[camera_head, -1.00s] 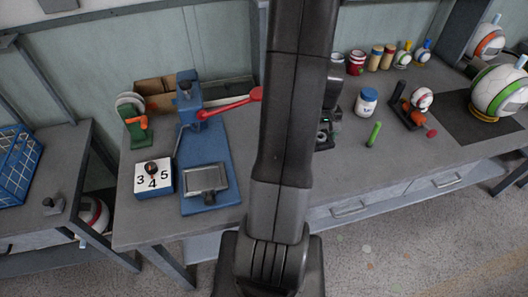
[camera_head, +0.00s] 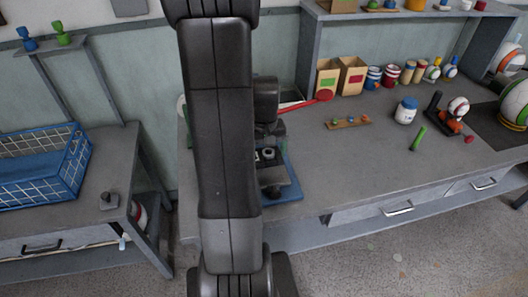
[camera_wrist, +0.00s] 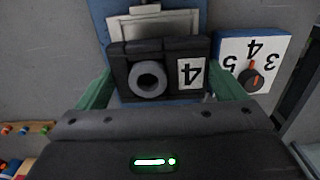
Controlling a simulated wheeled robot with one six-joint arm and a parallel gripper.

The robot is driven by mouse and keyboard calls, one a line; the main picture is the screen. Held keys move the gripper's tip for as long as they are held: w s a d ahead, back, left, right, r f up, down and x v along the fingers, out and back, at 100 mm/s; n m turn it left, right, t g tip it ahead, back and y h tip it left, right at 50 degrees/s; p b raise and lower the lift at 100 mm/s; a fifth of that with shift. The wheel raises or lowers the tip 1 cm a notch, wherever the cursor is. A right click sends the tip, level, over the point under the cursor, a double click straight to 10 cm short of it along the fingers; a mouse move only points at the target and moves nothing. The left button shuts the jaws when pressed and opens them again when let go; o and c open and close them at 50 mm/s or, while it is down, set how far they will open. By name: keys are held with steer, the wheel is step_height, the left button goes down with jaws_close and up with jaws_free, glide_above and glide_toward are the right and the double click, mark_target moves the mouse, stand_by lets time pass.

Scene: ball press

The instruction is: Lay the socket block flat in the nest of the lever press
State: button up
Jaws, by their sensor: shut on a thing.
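My gripper (camera_wrist: 160,88) is shut on the socket block (camera_wrist: 120,72), its green fingers at the block's two ends. The block is dark, with a pale grey ring and a white "4" label facing the wrist camera. In the wrist view the metal nest plate (camera_wrist: 150,22) on the blue press base (camera_wrist: 99,20) lies just beyond the block, partly covered by it. The gap between them is hard to judge. In the head view the ringed block (camera_head: 268,153) shows beside my arm, over the blue base (camera_head: 290,188). The red lever (camera_head: 322,96) sticks out right; my arm hides most of the press.
A white setting block (camera_wrist: 276,48) with numbers and a dark knob stands close beside the press. A wooden strip with small coloured pieces (camera_head: 348,122) lies to the right.

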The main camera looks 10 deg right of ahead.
steer(key=shift+d, duration=0.1)
steer(key=shift+f, duration=0.15)
steer(key=b, duration=0.5)
glide_above(265, 175)
steer(key=shift+f, duration=2.8)
steer(key=shift+f+b, duration=0.6)
steer(key=shift+f, duration=0.2)
steer(key=o, duration=0.7)
steer(key=shift+o, duration=0.2)
steer(key=shift+r, duration=0.1)
step_height(265, 175, up, 14)
steer(key=shift+f+p, duration=0.15)
steer(key=shift+p, duration=0.2)
